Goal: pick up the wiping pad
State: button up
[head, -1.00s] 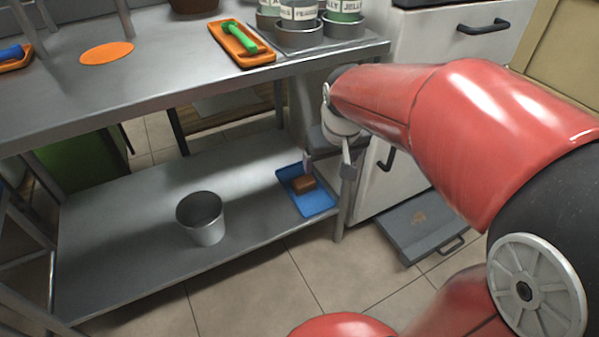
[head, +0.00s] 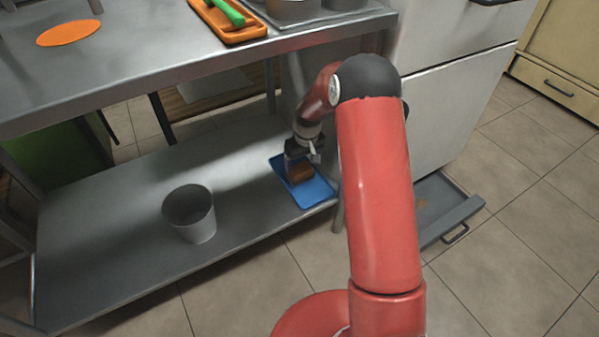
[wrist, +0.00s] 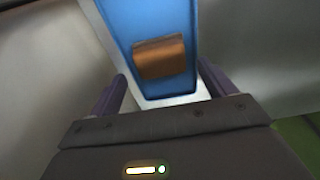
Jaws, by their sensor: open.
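The wiping pad (head: 301,173) is a small brown block on a blue tray (head: 318,192) at the right end of the lower steel shelf. In the wrist view the pad (wrist: 159,57) lies on the blue tray (wrist: 150,15), ahead of my gripper (wrist: 160,88) and between the lines of its two fingers. The fingers are apart, with nothing between them. In the head view my gripper (head: 298,157) is low over the tray, right by the pad, and its fingertips are partly hidden there. I cannot tell from the head view whether it touches the pad.
A grey metal bucket (head: 190,215) stands on the lower shelf (head: 110,225), left of the tray. The upper tabletop (head: 120,60) overhangs the shelf, with an orange tray (head: 232,32) near its edge. A white cabinet (head: 455,110) stands right of the shelf.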

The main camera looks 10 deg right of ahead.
aim_at(300, 168)
jog(key=f, duration=0.2)
jog(key=w+f, duration=0.1)
jog(key=f, duration=0.1)
jog(key=w+f, duration=0.1)
jog(key=f, duration=0.1)
jog(key=shift+a+f+b, duration=0.15)
jog(key=shift+a+b, duration=0.1)
jog(key=shift+b, duration=0.1)
jog(key=c, duration=0.7)
notch_tip(300, 168, up, 10)
jog(key=shift+s+r+p, duration=0.1)
jog(key=shift+p, duration=0.45)
jog(key=o, duration=0.5)
jog(key=c, duration=0.3)
